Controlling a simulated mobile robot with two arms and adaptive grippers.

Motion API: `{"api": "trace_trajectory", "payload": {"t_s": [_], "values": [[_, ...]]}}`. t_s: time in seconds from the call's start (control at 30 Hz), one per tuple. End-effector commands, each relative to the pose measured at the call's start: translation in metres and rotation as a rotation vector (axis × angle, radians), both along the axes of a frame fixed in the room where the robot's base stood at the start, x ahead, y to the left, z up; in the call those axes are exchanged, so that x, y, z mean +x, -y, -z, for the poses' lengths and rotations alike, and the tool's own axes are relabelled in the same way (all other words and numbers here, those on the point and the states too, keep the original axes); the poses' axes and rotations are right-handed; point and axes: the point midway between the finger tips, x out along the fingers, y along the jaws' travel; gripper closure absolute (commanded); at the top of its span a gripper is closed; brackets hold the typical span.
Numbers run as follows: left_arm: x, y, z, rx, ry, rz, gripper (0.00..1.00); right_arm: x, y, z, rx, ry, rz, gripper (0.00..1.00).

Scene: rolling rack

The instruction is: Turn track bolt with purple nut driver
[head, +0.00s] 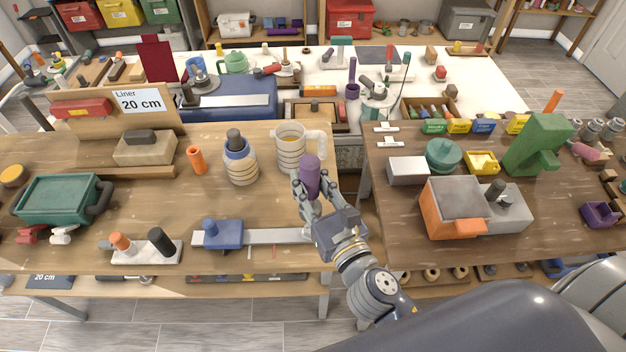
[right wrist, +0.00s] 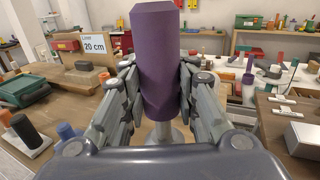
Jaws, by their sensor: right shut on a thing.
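My right gripper (head: 308,192) is shut on a purple faceted handle (head: 311,172), which I take to be the nut driver. It stands nearly upright between the fingers, above the gap at the left bench's right edge. In the right wrist view the purple handle (right wrist: 158,60) fills the middle, with a finger of my right gripper (right wrist: 158,90) on each side. The driver's lower end is mostly hidden. A flat metal track (head: 265,237) with a blue block (head: 222,234) lies on the left bench; its right end passes behind my gripper. I cannot make out the bolt. My left gripper is not in view.
A pale ribbed mug (head: 291,147) stands just behind my right gripper, with a striped jar (head: 240,165) to its left. The right bench (head: 400,225) holds an orange and grey block (head: 457,207). A narrow gap separates the two benches.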

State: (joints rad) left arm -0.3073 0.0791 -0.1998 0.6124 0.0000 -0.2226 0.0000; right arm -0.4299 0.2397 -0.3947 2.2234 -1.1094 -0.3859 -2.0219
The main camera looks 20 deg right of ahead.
Motion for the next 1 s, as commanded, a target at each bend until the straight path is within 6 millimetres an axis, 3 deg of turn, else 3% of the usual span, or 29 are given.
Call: {"api": "trace_trajectory", "payload": {"t_s": [0.07, 0.4, 0.7, 1.0], "values": [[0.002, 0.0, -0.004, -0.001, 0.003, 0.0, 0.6, 0.0, 0.0, -0.003, -0.001, 0.001, -0.001, 1.0], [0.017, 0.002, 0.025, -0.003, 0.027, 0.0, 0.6, 0.0, 0.0, 0.032, 0.0, 0.001, 0.0, 1.0], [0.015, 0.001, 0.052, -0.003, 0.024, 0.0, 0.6, 0.0, 0.0, 0.062, 0.0, 0.001, 0.0, 1.0], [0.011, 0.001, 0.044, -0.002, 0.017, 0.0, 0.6, 0.0, 0.001, 0.054, -0.001, 0.001, 0.0, 1.0]]}}
